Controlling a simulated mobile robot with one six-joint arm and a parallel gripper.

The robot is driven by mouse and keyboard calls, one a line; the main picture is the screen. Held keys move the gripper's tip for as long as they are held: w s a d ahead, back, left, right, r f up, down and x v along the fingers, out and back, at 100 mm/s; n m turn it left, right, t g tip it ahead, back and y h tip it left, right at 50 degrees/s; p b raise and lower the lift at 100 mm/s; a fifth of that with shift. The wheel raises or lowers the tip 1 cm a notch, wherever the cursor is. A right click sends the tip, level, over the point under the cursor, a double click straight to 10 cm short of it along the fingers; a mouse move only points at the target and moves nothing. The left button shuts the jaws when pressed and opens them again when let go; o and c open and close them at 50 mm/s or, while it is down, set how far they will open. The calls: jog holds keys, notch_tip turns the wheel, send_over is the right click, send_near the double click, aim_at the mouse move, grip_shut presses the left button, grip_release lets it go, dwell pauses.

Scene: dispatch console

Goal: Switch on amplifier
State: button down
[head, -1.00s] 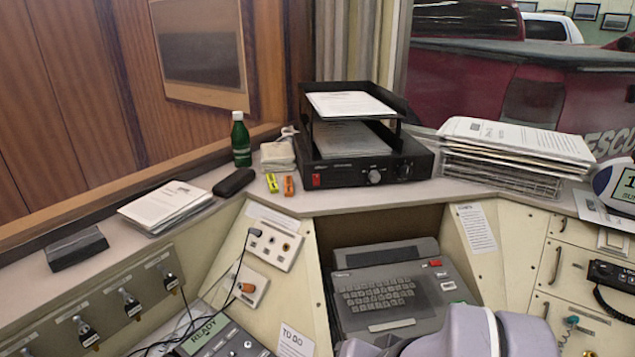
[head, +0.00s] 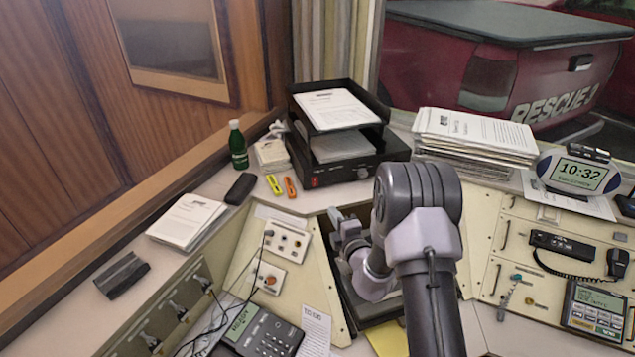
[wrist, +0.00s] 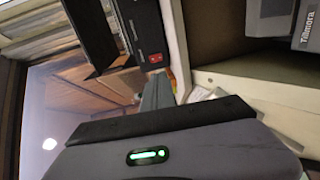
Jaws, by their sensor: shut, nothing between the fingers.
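The amplifier (head: 350,172) is a black box on the back ledge, under a black paper tray. A red rocker switch (head: 314,182) sits at the left end of its front face. In the wrist view the amplifier (wrist: 147,28) appears turned on its side, with the red switch (wrist: 156,58) near the picture's middle. I cannot tell the switch's position. My gripper (head: 337,218) is shut and empty, below and to the right of the switch and apart from it. The gripper also shows in the wrist view (wrist: 157,92), pointing towards the switch side.
A yellow marker (head: 274,185) and an orange marker (head: 290,187) lie just left of the amplifier, by a green bottle (head: 238,146). A paper stack (head: 470,138) stands to the right. A socket panel (head: 287,240) is left of my gripper.

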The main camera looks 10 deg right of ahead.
aim_at(316, 185)
jog(key=w, duration=0.4)
jog(key=w+a+f+b, duration=0.1)
jog(key=w, duration=0.3)
jog(key=w+a+b, duration=0.1)
jog(key=w, duration=0.3)
jog(key=shift+w+f, duration=0.4)
jog(key=shift+w+a, duration=0.1)
jog(key=shift+w, duration=0.4)
jog(key=shift+b, duration=0.35)
